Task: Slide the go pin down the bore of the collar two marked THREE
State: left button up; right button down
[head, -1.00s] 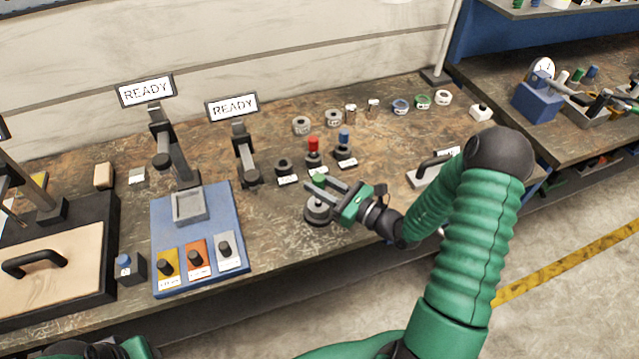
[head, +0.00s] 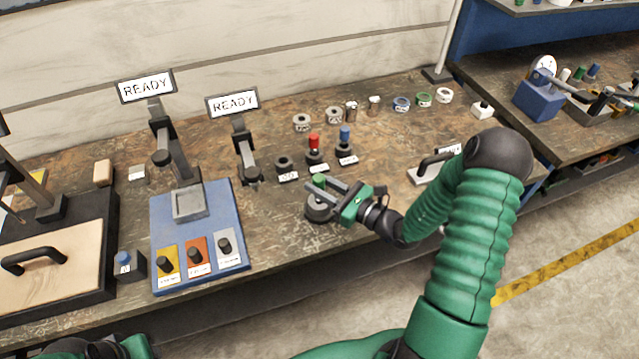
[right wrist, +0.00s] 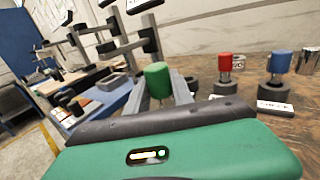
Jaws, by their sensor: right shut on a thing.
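My right gripper (head: 327,188) is shut on the green-capped pin (head: 319,180), which I take to be the go pin. The gripper is right over a dark grey round piece (head: 318,213) on the bench. I cannot tell whether the pin is inside its bore or above it. Two grey collars, one at the left (head: 302,122) and one at the right (head: 333,115), lie farther back; their markings are too small to read. My left gripper is out of view.
A red-capped pin (head: 314,142) and a blue-capped pin (head: 346,136) stand in dark holders behind the gripper, beside an empty holder (head: 284,165). A blue base plate (head: 215,207) with knobs is at left. A black handle (head: 436,160) is at right.

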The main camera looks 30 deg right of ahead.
aim_at(319, 202)
jog(key=shift+f+b, duration=1.4)
jog(key=shift+f, duration=0.65)
jog(key=c, duration=1)
grip_release()
jog(key=v, duration=1.6)
jog(key=shift+s+d, duration=0.15)
jog(key=shift+s, duration=0.2)
